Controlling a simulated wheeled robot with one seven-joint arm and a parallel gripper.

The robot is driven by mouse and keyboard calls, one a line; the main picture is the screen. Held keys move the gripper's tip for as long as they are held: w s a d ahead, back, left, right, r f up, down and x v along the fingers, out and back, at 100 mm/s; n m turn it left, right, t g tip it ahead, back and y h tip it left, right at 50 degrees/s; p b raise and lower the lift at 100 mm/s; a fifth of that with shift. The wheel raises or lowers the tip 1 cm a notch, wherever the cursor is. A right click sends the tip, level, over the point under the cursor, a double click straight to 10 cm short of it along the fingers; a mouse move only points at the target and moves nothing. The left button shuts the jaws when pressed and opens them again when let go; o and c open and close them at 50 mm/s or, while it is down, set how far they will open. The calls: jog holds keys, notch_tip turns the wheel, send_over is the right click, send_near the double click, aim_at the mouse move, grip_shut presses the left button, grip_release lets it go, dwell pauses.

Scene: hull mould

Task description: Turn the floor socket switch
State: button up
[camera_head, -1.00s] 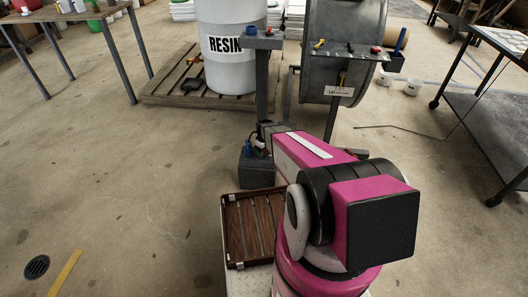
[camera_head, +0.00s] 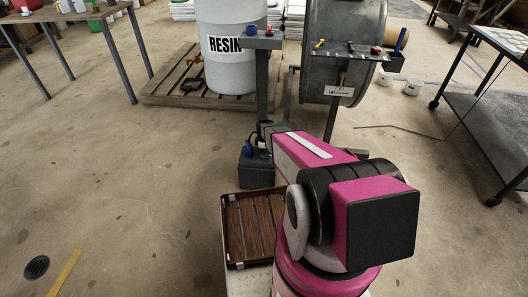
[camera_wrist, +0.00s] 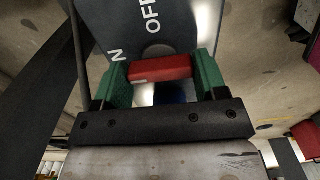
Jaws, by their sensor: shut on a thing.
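The red switch handle (camera_wrist: 161,68) shows in the wrist view, set against a dark face plate (camera_wrist: 165,22) with the letters OFF and a partly hidden N. My gripper (camera_wrist: 162,74) has its two green fingers on either side of the red handle and is shut on it. In the head view the grey floor socket box (camera_head: 257,170) stands on the concrete beyond my pink arm. A blue part (camera_head: 248,148) shows on its top. My arm hides the fingers and the handle in that view.
A grey post with a small shelf (camera_head: 262,43) rises behind the box. A large metal drum (camera_head: 345,40) and a resin barrel (camera_head: 225,65) on a pallet (camera_head: 160,88) stand farther back. A brown slatted tray (camera_head: 228,240) lies nearer. The floor at left is open.

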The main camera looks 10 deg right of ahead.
dwell(0.3)
jog(key=o, duration=0.9)
jog(key=shift+o, duration=0.2)
notch_tip(320, 180, up, 11)
jog(key=shift+f, duration=0.1)
jog(key=s+r+m, duration=1.4)
jog(key=s+r, duration=0.3)
jog(key=s, duration=0.4)
jog(key=shift+s+m, duration=0.25)
jog(key=shift+m, duration=0.05)
